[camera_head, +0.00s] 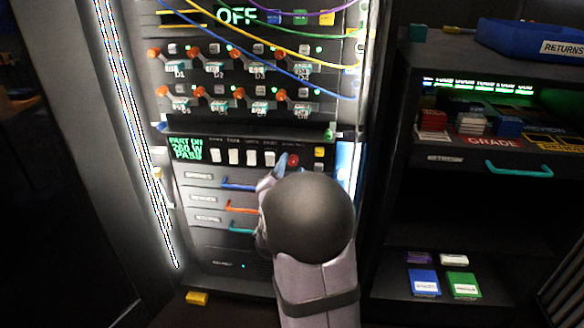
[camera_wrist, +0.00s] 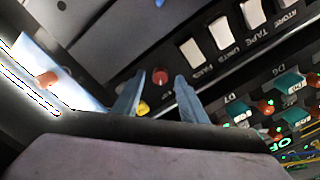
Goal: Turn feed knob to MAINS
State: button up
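A small round red knob (camera_head: 293,160) sits on the switch row of the rack panel, right of several white rocker switches (camera_head: 236,157). In the wrist view the red knob (camera_wrist: 160,78) appears between my two fingertips. Its label is not readable, so I cannot confirm it is the feed knob or read its setting. My gripper (camera_head: 280,169) is at the panel just below and left of the knob in the head view. In the wrist view my gripper (camera_wrist: 160,75) is open, with a gap around the knob. I cannot tell whether the fingers touch it.
A yellow button (camera_head: 319,152) is close to the knob. A green display (camera_head: 186,149) reads "PART ON 260 W PASS". Drawers with coloured handles (camera_head: 240,186) lie below. Orange-tipped levers (camera_head: 154,53) and loose cables (camera_head: 300,66) are above. A shelf unit (camera_head: 400,200) stands right.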

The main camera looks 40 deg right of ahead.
jog(key=shift+x, duration=0.85)
grip_shut()
jog(key=shift+n, duration=0.5)
jog(key=n+p, duration=0.2)
jog(key=n, duration=0.3)
jog(key=shift+n, duration=0.3)
jog(key=n+p, duration=0.2)
jog(key=n, duration=0.3)
jog(key=shift+n, duration=0.3)
